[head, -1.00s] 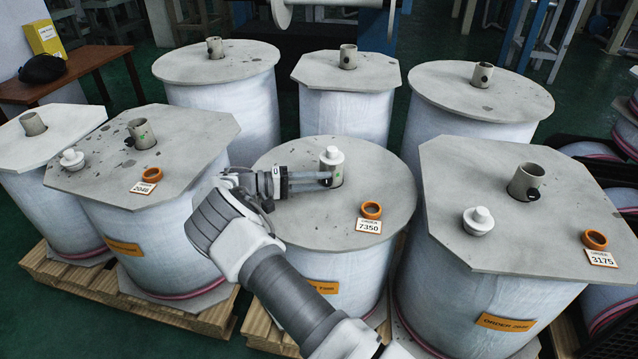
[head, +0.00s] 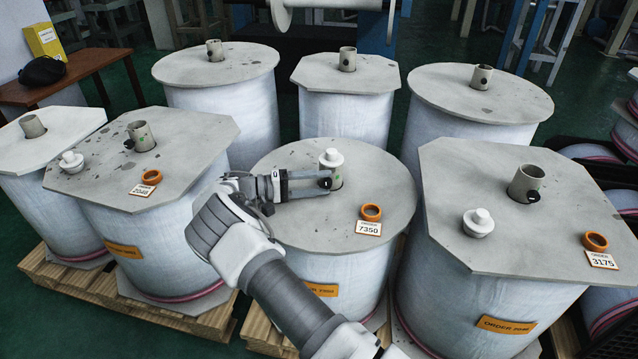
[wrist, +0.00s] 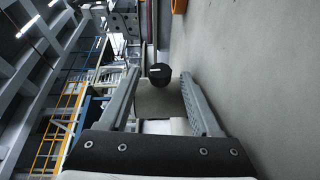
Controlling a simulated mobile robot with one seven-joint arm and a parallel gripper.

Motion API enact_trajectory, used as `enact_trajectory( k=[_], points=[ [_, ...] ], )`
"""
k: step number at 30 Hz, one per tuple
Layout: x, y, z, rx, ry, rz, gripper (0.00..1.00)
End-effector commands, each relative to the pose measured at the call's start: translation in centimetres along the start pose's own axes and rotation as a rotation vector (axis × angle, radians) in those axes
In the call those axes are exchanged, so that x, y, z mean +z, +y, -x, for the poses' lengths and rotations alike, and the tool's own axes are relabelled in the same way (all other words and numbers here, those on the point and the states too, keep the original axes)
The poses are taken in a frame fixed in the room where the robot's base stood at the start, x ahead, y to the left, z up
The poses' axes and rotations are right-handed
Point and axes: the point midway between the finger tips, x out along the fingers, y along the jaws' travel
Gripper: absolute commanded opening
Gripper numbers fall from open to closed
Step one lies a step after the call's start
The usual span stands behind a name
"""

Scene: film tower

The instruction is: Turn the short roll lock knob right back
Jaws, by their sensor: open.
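The front middle roll (head: 340,250) has a round grey top and a tag reading 7350. Its core tube (head: 337,178) carries a white cap and stands mostly behind my fingers. A small black lock knob (head: 325,183) shows on the tube's side at my fingertips. My gripper (head: 322,184) reaches in from the left, just above the top, with its fingers open. In the wrist view the black knob (wrist: 160,73) sits between the two open finger ends, in front of the pale tube (wrist: 160,97). I cannot tell whether either finger touches it.
An orange ring (head: 371,212) lies by the tag to the right. Roll 2048 (head: 160,195) stands left, with a loose cap on top. Roll 3175 (head: 480,270) stands right, also with a loose cap (head: 478,222). Several rolls stand behind.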

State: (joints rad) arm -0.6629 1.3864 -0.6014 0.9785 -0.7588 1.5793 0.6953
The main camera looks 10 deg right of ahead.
Motion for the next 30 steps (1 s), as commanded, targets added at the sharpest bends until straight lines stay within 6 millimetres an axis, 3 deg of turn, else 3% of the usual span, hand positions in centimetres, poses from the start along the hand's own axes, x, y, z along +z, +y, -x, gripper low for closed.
enact_trajectory(
  k=[5,18,30],
  points=[
    [-0.1,0.1,0.9,-0.001,0.003,0.000,0.64],
    [-0.1,0.0,6.5,0.000,0.001,0.000,0.64],
    [0.0,0.0,7.5,0.000,0.000,0.000,0.64]
  ],
)
